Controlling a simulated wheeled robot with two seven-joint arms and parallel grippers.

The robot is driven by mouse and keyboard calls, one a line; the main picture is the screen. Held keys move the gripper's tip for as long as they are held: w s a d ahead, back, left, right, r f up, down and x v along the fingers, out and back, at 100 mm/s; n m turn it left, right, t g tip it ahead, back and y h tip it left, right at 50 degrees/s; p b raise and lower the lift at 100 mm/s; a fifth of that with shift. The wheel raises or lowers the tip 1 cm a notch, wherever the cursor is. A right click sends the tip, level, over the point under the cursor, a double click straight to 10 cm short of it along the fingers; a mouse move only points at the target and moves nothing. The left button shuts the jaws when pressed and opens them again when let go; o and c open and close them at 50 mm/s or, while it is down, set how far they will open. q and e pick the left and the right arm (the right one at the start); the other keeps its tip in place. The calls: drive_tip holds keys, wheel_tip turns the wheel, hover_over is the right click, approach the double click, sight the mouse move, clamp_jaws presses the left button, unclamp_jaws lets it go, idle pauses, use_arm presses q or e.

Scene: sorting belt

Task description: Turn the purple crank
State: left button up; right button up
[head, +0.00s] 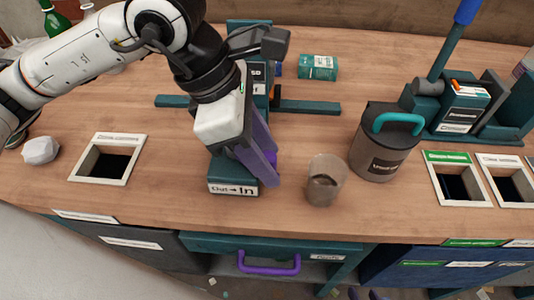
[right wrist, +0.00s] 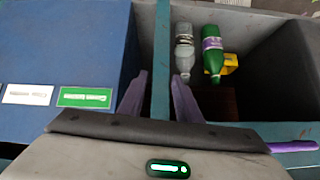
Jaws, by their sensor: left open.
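My left gripper (head: 262,165) is open and points down over the teal device labelled "Out → In" (head: 233,188) in the head view. A small purple part (head: 271,161) shows beside its purple fingers and may be the purple crank. The gripper covers most of that spot, so I cannot tell whether the fingers touch the crank or stand around it. My right gripper (right wrist: 158,88) is open in the right wrist view, with its two purple fingers apart above a teal edge between bins. Nothing is held between them.
A clear cup (head: 326,183) and a dark lidded canister (head: 383,145) stand right of the device. A framed opening (head: 137,142) lies to the left. A purple drawer handle (head: 268,268) is below the counter. A green bottle (right wrist: 212,55) lies in a bin.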

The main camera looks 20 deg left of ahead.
use_arm(q)
drive_tip(key=shift+d+f, duration=0.1)
drive_tip(key=shift+f, duration=0.15)
clamp_jaws()
drive_tip(key=shift+w, duration=0.1)
